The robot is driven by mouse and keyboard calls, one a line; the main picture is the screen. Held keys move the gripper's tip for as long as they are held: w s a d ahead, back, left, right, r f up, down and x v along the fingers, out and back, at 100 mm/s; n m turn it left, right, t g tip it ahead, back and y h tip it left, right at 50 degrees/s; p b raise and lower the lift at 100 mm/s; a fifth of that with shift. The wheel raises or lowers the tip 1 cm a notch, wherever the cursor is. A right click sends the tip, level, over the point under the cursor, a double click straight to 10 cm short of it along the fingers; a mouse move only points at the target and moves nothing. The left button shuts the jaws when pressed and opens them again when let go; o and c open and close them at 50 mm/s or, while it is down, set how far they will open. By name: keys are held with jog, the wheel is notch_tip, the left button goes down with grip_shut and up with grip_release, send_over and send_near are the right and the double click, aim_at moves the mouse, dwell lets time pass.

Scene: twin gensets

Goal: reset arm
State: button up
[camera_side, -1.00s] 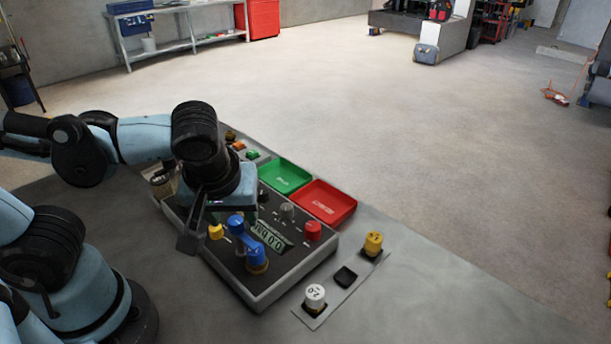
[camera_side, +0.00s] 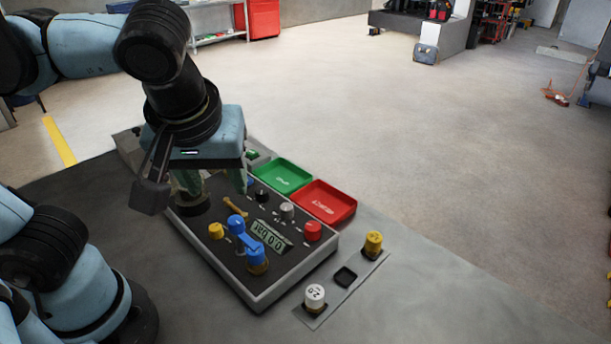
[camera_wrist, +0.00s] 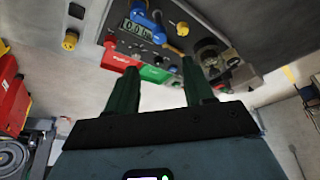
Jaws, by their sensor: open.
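My gripper (camera_side: 212,186) hangs above the back left part of a dark control panel (camera_side: 290,263) in the side view. In the wrist view its two green fingers (camera_wrist: 158,92) stand wide apart with nothing between them. The panel carries a blue lever (camera_side: 247,241), a yellow knob (camera_side: 216,231), a red knob (camera_side: 312,231), a grey knob (camera_side: 287,211) and a small display (camera_side: 271,236). The fingers hide some of the panel's back left part. I cannot tell the exact gap between the fingertips and the panel.
A green tray (camera_side: 283,176) and a red tray (camera_side: 324,202) lie behind the panel. A plate to its right holds a white cap (camera_side: 315,297), a black square socket (camera_side: 346,277) and a yellow cap (camera_side: 373,242). The table's right part is clear.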

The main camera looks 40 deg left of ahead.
jog(key=shift+f, duration=0.1)
jog(key=w+a+f+m, duration=0.1)
jog(key=w+f+m+h, duration=0.1)
jog(key=w+f+m, duration=0.1)
jog(key=w+a+f+m+t+h, duration=0.1)
jog(key=f, duration=0.1)
jog(key=shift+w+a, duration=0.25)
jog(key=shift+a, duration=0.1)
jog(key=w+a+f+m+t+h, duration=0.1)
jog(key=w+a+f+m+t, duration=0.2)
jog(key=w+a+m, duration=0.1)
jog(key=shift+a+m, duration=0.6)
jog(key=shift+a, duration=0.2)
jog(key=shift+w, duration=0.1)
